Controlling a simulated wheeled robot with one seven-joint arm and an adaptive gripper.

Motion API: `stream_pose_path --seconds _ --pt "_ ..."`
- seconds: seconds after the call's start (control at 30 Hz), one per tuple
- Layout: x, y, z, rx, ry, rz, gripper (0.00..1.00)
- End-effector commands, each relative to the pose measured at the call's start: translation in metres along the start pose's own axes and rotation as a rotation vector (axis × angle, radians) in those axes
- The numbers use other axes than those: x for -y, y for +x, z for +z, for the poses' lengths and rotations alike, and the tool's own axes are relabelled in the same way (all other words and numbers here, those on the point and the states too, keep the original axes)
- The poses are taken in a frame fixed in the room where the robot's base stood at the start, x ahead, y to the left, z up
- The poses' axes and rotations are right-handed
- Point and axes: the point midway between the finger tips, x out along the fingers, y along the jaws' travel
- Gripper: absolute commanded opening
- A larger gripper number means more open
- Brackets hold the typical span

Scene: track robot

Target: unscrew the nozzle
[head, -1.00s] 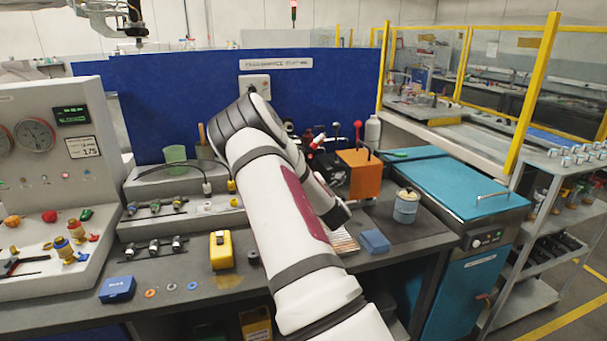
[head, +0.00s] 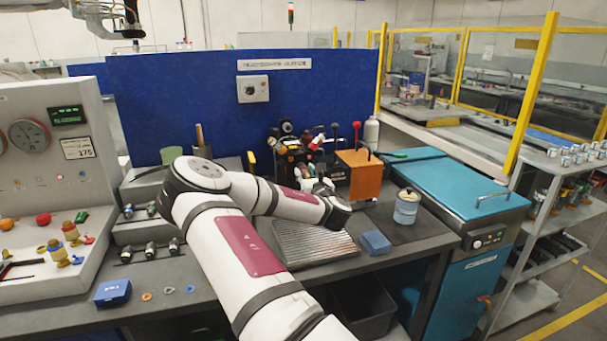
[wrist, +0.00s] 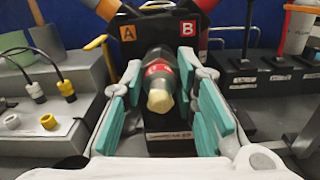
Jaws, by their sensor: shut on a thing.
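The nozzle (wrist: 161,96) is in the middle of the wrist view, a dark grey cylinder with a red marked band and a pale brass-coloured tip facing the camera. It sits in front of a black fixture (wrist: 165,30) marked A and B. My gripper (wrist: 168,108) has a teal-padded finger on each side of the nozzle and is shut on it. In the head view my gripper (head: 318,187) is at the back of the bench, in front of the black fixture (head: 284,150). The nozzle cannot be made out there.
An orange box (head: 358,174) with levers stands right of the fixture. A ribbed metal tray (head: 312,244), a blue block (head: 375,242) and a tin (head: 405,208) are near. A grey connector stand (wrist: 40,118) is close on the left.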

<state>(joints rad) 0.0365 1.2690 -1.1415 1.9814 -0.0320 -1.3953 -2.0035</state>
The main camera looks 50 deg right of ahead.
Motion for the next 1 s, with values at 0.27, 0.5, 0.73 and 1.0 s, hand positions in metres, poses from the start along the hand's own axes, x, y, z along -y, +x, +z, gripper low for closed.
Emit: stream_pose_path --seconds 0.27,0.5,0.73,1.0 --pt "0.0007 -0.0003 0.0015 0.003 -0.097 -0.002 0.0" --pt "0.0005 -0.0003 -0.0011 -0.002 -0.179 -0.001 0.0" --pt "0.0003 -0.0005 -0.0019 -0.003 -0.545 -0.001 0.0" --pt "0.0009 -0.0009 0.0007 0.0 -0.609 -0.002 0.5"
